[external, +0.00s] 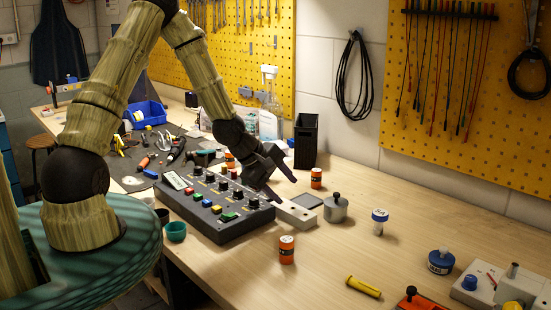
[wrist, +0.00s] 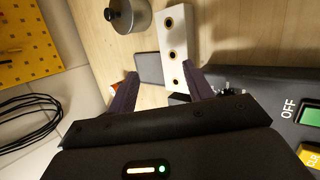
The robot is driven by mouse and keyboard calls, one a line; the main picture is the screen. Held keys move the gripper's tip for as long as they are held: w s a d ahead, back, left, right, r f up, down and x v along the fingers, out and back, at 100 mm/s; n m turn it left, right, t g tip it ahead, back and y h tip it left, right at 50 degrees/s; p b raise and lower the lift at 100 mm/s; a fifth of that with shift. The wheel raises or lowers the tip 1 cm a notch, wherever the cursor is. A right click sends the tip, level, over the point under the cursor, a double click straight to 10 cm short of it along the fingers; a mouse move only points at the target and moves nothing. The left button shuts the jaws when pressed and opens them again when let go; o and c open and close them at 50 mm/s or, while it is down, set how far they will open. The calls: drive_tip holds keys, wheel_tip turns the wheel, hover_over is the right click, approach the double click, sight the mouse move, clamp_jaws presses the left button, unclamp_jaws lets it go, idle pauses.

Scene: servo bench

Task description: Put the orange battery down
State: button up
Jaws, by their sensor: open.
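My gripper (external: 282,188) is open above the bench, beside the right end of the button console. In the wrist view its two fingers (wrist: 160,72) are spread with nothing held between them. One orange battery (external: 316,178) stands upright on the bench just right of my gripper. Another orange battery (external: 287,249) stands upright nearer the front edge. A third orange cylinder (external: 230,160) is partly hidden behind my arm and the console. In the wrist view a bit of orange (wrist: 115,87) shows beside the left finger, mostly hidden by it.
Below my gripper are a pale block with holes (wrist: 177,45) and a dark flat pad (wrist: 148,66). A grey knobbed cylinder (external: 336,209) and the console (external: 214,203) stand close by. A black bin (external: 306,142) stands behind. The bench is clear toward the right rear.

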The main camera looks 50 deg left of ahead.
drive_tip(key=s+r+m+g+y, duration=0.1)
drive_tip(key=s+r+m+g, duration=0.1)
drive_tip(key=s+r+m, duration=0.4)
drive_tip(key=s+r+m+g+y, duration=0.2)
drive_tip(key=s+r+m, duration=0.4)
drive_tip(key=s+m, duration=0.5)
drive_tip(key=shift+s+d+m, duration=0.35)
drive_tip(key=shift+s+m, duration=0.05)
drive_tip(key=shift+s, duration=0.7)
drive_tip(key=shift+o, duration=0.4)
drive_tip(key=w+a+f+t+y+b, duration=0.2)
drive_tip(key=w+a+t, duration=0.4)
drive_tip(key=w+a, duration=1.55)
drive_tip(key=a+f+m+t+h+b, duration=0.1)
drive_tip(key=a+f+t+h, duration=0.15)
drive_tip(key=a, duration=0.85)
drive_tip(key=s+a+f+m+t+h+b, duration=0.1)
drive_tip(key=s+a+f+h, duration=0.1)
drive_tip(key=s+a+f, duration=0.3)
drive_tip(key=s+a, duration=0.2)
drive_tip(key=a, duration=0.1)
drive_tip(key=shift+m+t+h, duration=0.35)
drive_tip(key=shift+m, duration=0.05)
